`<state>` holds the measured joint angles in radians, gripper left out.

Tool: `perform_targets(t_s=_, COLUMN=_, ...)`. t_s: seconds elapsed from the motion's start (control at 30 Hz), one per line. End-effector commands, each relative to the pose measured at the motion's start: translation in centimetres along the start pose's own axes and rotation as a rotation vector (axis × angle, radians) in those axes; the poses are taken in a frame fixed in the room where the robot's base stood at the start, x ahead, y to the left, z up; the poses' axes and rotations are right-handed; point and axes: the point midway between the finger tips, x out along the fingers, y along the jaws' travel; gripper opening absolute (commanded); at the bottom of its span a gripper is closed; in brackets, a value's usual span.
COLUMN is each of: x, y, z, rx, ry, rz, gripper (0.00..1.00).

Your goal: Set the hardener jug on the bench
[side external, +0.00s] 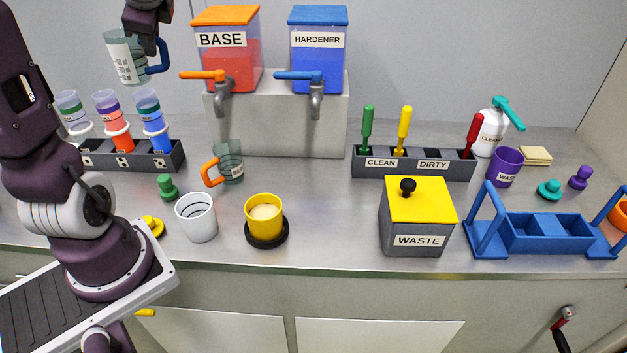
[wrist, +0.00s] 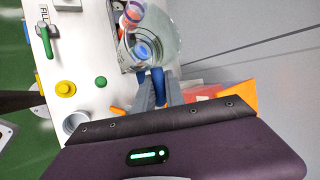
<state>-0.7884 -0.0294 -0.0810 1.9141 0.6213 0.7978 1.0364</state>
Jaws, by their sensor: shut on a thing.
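The hardener jug (side external: 122,62), a clear jug with a blue handle, hangs high above the bench (side external: 320,215) at the upper left of the side view. My gripper (side external: 156,52) is shut on its blue handle. In the wrist view the jug (wrist: 165,28) is beyond my gripper (wrist: 158,88), with its blue handle between the fingers. The jug looks about upright and apart from the bench. I cannot tell whether it holds liquid.
Below the jug stands a dark rack (side external: 130,160) of capped tubes. A jug with an orange handle (side external: 229,165), white cup (side external: 197,220) and yellow cup (side external: 263,212) stand on the bench. The hardener dispenser (side external: 319,60) is at the back. Bare bench lies right of the orange-handled jug.

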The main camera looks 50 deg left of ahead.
Motion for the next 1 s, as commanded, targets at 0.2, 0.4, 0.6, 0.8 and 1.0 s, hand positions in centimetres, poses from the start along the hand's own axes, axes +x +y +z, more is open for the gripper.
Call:
perform_targets(t_s=0.2, x=-1.6, y=0.1, z=-4.5, rx=0.07, ry=0.051, rz=-0.019, gripper=0.0)
perform_targets(t_s=0.4, x=-4.4, y=0.9, z=-10.4, rx=0.162, ry=0.119, rz=-0.046, gripper=0.0)
perform_targets(t_s=0.6, x=-9.9, y=4.0, z=-18.5, rx=0.304, ry=0.219, rz=-0.096, gripper=0.0)
perform_targets(t_s=0.8, x=-16.6, y=9.5, z=-25.1, rx=0.448, ry=0.321, rz=-0.157, gripper=0.0)
perform_targets(t_s=1.0, x=-21.2, y=14.1, z=-27.8, rx=0.535, ry=0.386, rz=-0.201, gripper=0.0)
